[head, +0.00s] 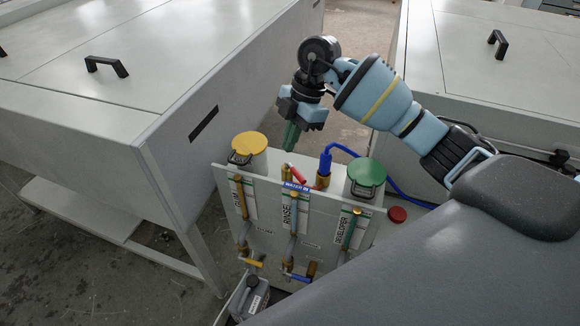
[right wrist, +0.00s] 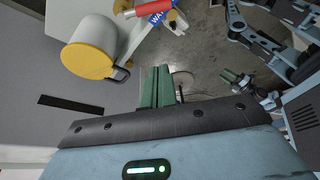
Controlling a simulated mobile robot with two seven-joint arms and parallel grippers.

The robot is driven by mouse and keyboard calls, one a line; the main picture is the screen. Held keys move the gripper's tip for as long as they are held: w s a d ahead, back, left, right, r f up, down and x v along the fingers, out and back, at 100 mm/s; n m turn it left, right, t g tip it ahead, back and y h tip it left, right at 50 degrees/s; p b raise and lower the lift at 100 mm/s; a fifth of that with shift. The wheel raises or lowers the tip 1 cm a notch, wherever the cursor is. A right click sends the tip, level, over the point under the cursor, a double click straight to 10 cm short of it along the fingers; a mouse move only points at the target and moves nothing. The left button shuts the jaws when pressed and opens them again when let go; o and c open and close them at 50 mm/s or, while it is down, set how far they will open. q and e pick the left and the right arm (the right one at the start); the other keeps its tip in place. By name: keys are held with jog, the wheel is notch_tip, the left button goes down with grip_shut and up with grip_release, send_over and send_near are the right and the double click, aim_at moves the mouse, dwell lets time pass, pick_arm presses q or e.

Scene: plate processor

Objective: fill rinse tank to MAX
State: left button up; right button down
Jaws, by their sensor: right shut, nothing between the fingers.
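The rinse tank's front shows in the head view as the middle section of the white panel, with a RINSE label (head: 287,210) and a vertical sight tube (head: 294,215). Its liquid level is too small to read. The blue WATER IN label (head: 296,187) and a red valve handle (head: 299,174) are above it; the red handle also shows in the right wrist view (right wrist: 141,11). My right gripper (head: 290,145) is shut and empty, green fingers pointing down, above the panel's top and apart from the handle. My left gripper seems to show at the right wrist view's right (right wrist: 233,78), its jaws unclear.
The yellow-lidded tank (head: 249,144) stands left and the green-lidded developer tank (head: 366,174) right. A blue hose (head: 343,149) runs rightward. A large white cabinet (head: 120,110) bounds the left side; a grey canister (head: 248,297) stands below the panel.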

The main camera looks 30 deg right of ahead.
aim_at(290, 170)
jog(key=shift+s+d, duration=0.1)
jog(key=f, duration=1)
jog(key=shift+a, duration=0.2)
jog(key=shift+d, duration=0.45)
jog(key=shift+f, duration=0.1)
